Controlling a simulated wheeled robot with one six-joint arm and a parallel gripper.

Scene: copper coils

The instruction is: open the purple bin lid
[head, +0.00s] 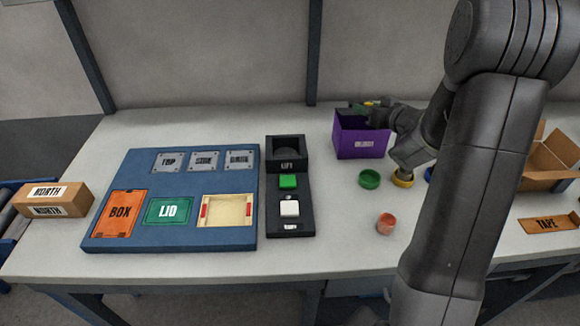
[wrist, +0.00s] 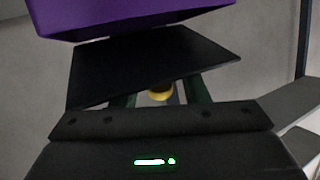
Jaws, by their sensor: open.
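The purple bin (head: 360,142) stands at the back of the bench, right of centre, with a pale label on its front. My gripper (head: 371,106) reaches in from the right at the bin's top edge and covers part of it. My gripper is open. In the wrist view, a purple part of the bin (wrist: 180,18) fills the top, above a dark flat plate (wrist: 155,65). A small yellow part (wrist: 160,92) shows beyond my dark green fingers. I cannot tell the lid's position or whether the fingers touch it.
Green (head: 369,179), yellow (head: 403,180) and red (head: 386,222) round pieces lie in front of the bin. A black lift unit (head: 285,204) and a blue board (head: 180,243) are to the left. A cardboard box (head: 548,165) stands at the right. Clear bench lies front centre.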

